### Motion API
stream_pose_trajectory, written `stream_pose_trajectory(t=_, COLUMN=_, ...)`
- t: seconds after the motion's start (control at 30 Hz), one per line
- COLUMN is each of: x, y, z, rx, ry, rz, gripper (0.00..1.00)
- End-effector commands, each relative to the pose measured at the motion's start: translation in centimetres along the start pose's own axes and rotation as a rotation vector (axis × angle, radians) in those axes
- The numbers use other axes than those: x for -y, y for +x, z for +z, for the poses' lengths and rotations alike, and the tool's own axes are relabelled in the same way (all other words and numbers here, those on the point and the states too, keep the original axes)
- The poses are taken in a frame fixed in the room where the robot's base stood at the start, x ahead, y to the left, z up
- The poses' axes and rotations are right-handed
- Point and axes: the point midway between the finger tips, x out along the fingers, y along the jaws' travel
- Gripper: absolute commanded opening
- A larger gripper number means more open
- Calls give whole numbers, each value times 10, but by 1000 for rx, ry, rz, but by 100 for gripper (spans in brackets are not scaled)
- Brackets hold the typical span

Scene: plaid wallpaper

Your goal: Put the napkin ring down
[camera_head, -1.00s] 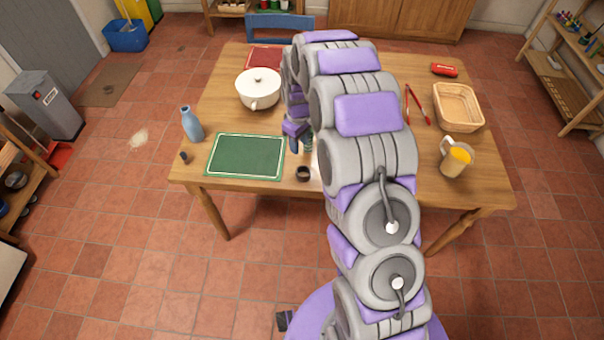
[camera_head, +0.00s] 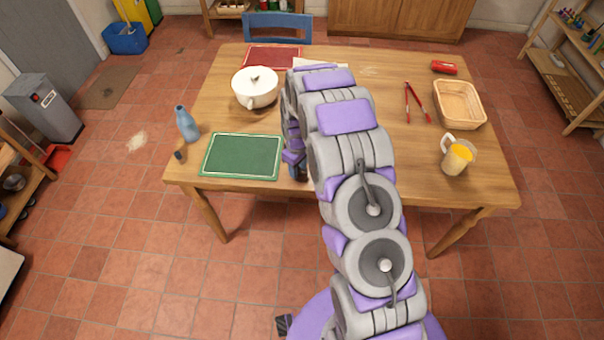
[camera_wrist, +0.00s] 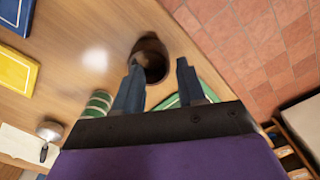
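A dark brown hollow round piece, which looks like the napkin ring (camera_wrist: 151,58), stands on the wooden table (camera_head: 400,150) in the wrist view. My gripper (camera_wrist: 158,75) is open, its two blue fingers spread, with the ring just at their tips. The left finger overlaps the ring's edge in the picture; I cannot tell whether it touches. The right finger is clear of it. In the head view my gripper (camera_head: 298,172) is low near the table's front edge, just right of the green mat (camera_head: 242,157), and my arm hides the ring.
A green-striped cylinder (camera_wrist: 97,103) stands close beside my left finger. A yellow flat item (camera_wrist: 15,70) lies farther left. The table's right middle is clear.

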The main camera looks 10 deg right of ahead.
Motion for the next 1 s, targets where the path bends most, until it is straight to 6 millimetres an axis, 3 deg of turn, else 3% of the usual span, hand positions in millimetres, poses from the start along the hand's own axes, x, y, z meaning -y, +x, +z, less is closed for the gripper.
stream_pose_trajectory(t=0.03, x=1, y=12, z=1, rx=2, ry=-1, rz=-1, gripper=40)
stream_pose_trajectory(t=0.2, x=3, y=33, z=0, rx=4, ry=-2, rz=1, gripper=40)
stream_pose_trajectory(t=0.43, x=0, y=33, z=2, rx=0, ry=0, rz=-1, gripper=40)
stream_pose_trajectory(t=0.87, x=1, y=33, z=1, rx=2, ry=-1, rz=0, gripper=0)
stream_pose_trajectory(t=1.0, x=2, y=33, z=1, rx=2, ry=-1, rz=0, gripper=0)
